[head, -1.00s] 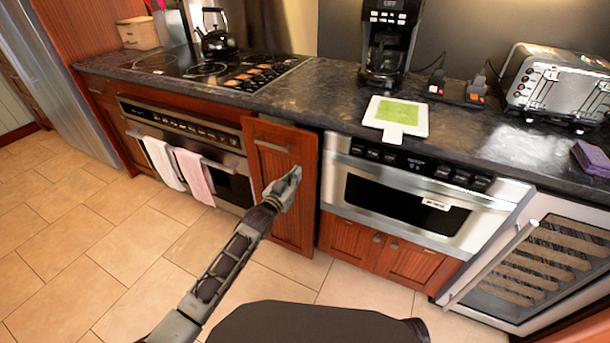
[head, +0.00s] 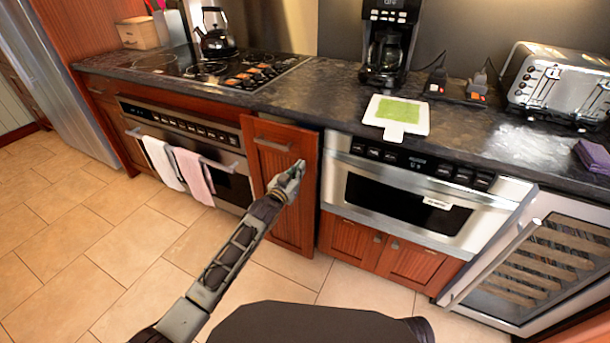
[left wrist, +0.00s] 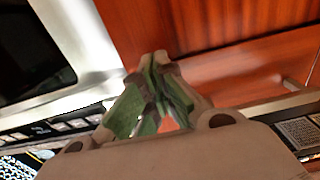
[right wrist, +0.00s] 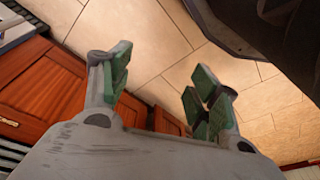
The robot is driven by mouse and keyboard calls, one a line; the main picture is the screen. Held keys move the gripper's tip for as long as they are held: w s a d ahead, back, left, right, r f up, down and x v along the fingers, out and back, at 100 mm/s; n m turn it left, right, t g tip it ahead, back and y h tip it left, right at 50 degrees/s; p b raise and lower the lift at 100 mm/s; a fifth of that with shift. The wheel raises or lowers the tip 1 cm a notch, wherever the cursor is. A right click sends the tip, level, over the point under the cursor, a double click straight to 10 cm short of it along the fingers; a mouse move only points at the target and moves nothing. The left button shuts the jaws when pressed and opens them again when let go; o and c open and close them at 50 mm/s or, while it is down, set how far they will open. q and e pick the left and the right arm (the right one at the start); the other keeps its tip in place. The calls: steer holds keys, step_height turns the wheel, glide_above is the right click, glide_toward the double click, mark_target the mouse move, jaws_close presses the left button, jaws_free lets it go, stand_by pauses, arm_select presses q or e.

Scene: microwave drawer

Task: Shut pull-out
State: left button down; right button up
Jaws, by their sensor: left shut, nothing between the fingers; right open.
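The pull-out (head: 270,160) is a tall narrow reddish wood front with a bar handle (head: 272,144), between the oven and the microwave drawer. It stands out from the cabinet line, with a dark gap along its right side. My left gripper (head: 298,170) is shut and empty, in front of the panel's right part; I cannot tell whether it touches. In the left wrist view its closed fingertips (left wrist: 155,60) lie over the wood front (left wrist: 220,75). My right gripper (right wrist: 163,75) is open and empty, above the floor in the right wrist view.
The oven (head: 190,130) with two hanging towels stands left of the pull-out. The microwave drawer (head: 410,195) is on its right, then a glass-door cooler (head: 540,260). The dark counter (head: 320,90) runs above. Tiled floor (head: 90,230) is clear at left.

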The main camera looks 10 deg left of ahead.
mark_target(307, 160)
arm_select(q)
steer(key=shift+b+x, duration=1.45)
steer(key=shift+x, duration=1.6)
steer(key=shift+w+d+f+b, duration=0.1)
steer(key=shift+w+d+b, duration=0.1)
steer(key=shift+w+b, duration=0.3)
arm_select(e)
steer(key=shift+t+y, duration=0.3)
steer(key=shift+t, duration=0.2)
steer(key=shift+w+a+r, duration=0.1)
steer(key=shift+a+r, duration=0.15)
steer(key=shift+r, duration=0.9)
steer(key=shift+a+r, duration=0.25)
steer(key=shift+r, duration=0.85)
arm_select(q)
steer(key=shift+w+d, duration=0.15)
steer(key=shift+w, duration=0.3)
arm_select(e)
steer(key=shift+w+r, duration=0.1)
steer(key=shift+r, duration=0.3)
steer(key=shift+w+r, duration=0.15)
steer(key=shift+r, duration=0.15)
arm_select(q)
steer(key=shift+s, duration=0.1)
